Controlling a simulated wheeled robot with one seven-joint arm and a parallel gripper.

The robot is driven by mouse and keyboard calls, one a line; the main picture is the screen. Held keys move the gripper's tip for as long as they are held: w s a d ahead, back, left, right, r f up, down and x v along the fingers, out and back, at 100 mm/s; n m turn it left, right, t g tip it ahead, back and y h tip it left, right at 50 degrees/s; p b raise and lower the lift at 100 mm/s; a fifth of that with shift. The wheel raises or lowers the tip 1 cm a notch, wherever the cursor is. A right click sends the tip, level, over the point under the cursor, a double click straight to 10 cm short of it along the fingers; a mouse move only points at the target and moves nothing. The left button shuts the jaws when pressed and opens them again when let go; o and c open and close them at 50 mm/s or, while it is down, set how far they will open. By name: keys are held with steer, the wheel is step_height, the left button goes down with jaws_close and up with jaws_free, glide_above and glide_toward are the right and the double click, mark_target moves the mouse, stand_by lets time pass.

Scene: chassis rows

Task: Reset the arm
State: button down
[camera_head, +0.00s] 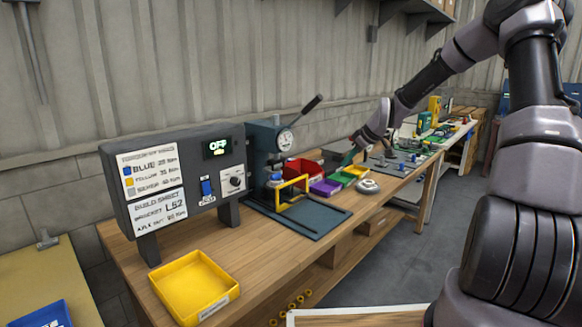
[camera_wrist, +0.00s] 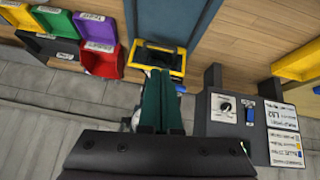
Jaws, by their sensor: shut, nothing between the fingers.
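My gripper (camera_wrist: 158,74) shows in the wrist view as two dark green fingers lying side by side, shut with nothing between them. In the head view my gripper (camera_head: 348,156) is at the end of my raised arm, above the far part of the workbench near the small bins. In the wrist view the fingertips appear just below the yellow guard frame (camera_wrist: 163,72) of the press. I cannot tell the distance between them. That guard frame also shows in the head view (camera_head: 292,183).
A grey control panel (camera_head: 192,158) reading OFF stands on the wooden workbench (camera_head: 150,285). A yellow tray (camera_head: 235,291) is in front of it. The lever press (camera_head: 265,140), on a dark base plate, stands beside red (camera_head: 303,167), purple (camera_head: 325,187) and green bins (camera_head: 342,178).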

steer(key=s+d+r+m+h, duration=0.15)
steer(key=s+r+m, duration=0.25)
steer(key=s+r, duration=0.6)
steer(key=s+d+r+m+h, duration=0.1)
steer(key=s+r+m+h, duration=0.25)
steer(key=s+r, duration=0.65)
steer(key=s+r+m+y, duration=0.1)
steer(key=s+r+m, duration=0.1)
steer(key=s, duration=0.7)
steer(key=s+r+m+t+y, duration=0.1)
steer(key=s+m, duration=0.4)
steer(key=s, duration=0.5)
steer(key=shift+s+d+r+t, duration=0.15)
steer(key=shift+d+r+t, duration=0.2)
steer(key=shift+d, duration=0.1)
